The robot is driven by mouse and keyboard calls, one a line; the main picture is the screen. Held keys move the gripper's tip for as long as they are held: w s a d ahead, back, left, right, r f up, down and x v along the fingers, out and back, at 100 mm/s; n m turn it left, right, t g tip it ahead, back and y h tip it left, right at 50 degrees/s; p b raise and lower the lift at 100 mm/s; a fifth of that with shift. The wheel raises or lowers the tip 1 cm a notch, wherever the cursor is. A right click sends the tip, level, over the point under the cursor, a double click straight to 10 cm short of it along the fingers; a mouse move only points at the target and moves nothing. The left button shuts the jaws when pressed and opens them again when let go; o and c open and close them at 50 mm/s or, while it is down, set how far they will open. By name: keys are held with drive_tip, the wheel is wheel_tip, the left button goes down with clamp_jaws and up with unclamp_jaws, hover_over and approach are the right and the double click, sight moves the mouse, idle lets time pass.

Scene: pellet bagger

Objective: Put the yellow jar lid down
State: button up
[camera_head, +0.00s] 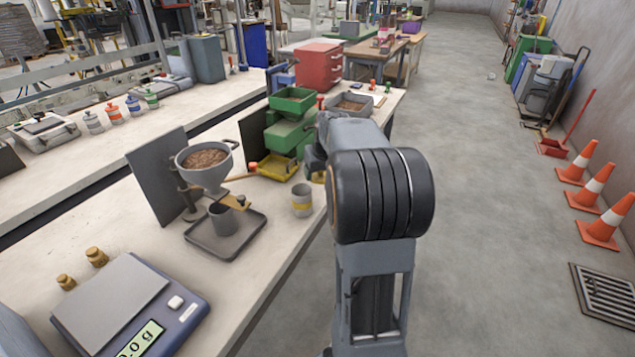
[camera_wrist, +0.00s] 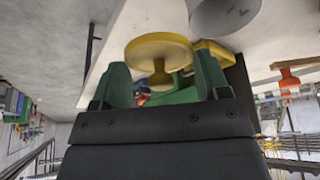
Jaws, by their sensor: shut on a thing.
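The yellow jar lid (camera_wrist: 158,46) is a round disc with a knob, seen close up in the wrist view. My gripper (camera_wrist: 162,82) has its green-tipped fingers on either side of the knob and is shut on the lid. In the head view my arm hides the gripper and nearly all of the lid. A grey cylinder (camera_wrist: 222,14), likely this jar, shows beside the lid in the wrist view. Whether the lid touches anything below is unclear.
Green bins (camera_head: 290,133) and a yellow bin (camera_head: 279,168) stand behind the jar. A hopper of pellets (camera_head: 205,167) stands over a dark tray (camera_head: 228,240) to the left. A scale (camera_head: 130,310) is at the near left. Bench top (camera_head: 262,225) between tray and jar is bare.

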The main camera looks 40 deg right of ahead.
hover_over(318, 188)
drive_tip(key=s, duration=0.2)
drive_tip(key=f, duration=0.6)
drive_tip(key=shift+w+a+f, duration=0.15)
drive_tip(key=shift+w+a, duration=0.05)
drive_tip(key=shift+a, duration=0.1)
drive_tip(key=shift+w+d+f, duration=0.1)
drive_tip(key=shift+f, duration=1.55)
drive_tip(key=shift+f, duration=0.2)
drive_tip(key=o, duration=0.9)
drive_tip(key=shift+r, duration=0.1)
